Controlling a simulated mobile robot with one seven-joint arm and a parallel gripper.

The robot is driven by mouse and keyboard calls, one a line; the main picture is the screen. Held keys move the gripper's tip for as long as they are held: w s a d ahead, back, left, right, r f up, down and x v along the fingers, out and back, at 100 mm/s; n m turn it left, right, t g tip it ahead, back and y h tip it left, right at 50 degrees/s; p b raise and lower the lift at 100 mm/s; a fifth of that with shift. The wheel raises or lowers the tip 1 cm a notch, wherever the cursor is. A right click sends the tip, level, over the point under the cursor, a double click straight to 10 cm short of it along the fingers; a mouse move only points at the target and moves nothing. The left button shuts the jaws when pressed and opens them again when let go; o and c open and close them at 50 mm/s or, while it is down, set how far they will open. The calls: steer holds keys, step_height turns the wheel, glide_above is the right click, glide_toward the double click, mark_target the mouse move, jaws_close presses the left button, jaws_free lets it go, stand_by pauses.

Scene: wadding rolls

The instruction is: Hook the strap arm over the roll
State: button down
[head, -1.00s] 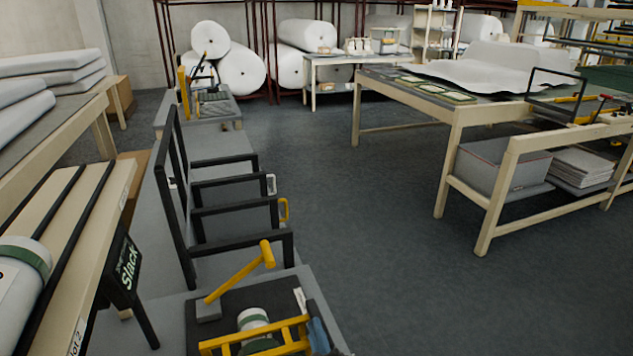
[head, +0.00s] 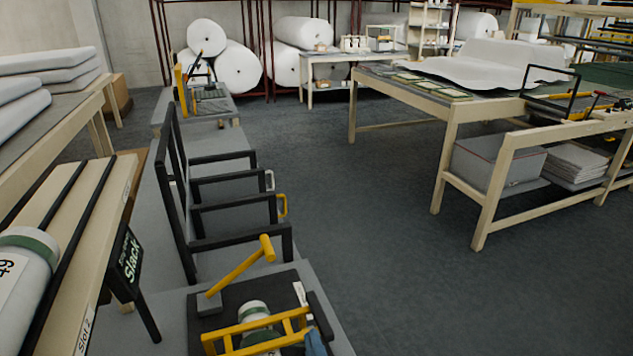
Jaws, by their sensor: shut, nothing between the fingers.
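A white roll (head: 25,285) with a green band lies on a slatted wooden bench (head: 105,205) at the left edge, partly cut off by the frame. A smaller white roll with a green band (head: 254,313) is at the bottom, partly behind a yellow frame (head: 262,334). A yellow bar with a short cross-handle (head: 243,265) rises at a slant from a grey block on the dark mat. I cannot tell which part is the strap arm, and I see none lying over the roll at the left. My gripper is not in view.
A black rack with several bars (head: 240,205) stands on the grey bench beyond the mat. A "Slack" sign (head: 130,258) hangs beside the wooden bench. A long wooden table (head: 455,108) stands at the right. The grey floor (head: 345,200) between is clear.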

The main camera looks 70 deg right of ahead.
steer(key=shift+v, duration=1.2)
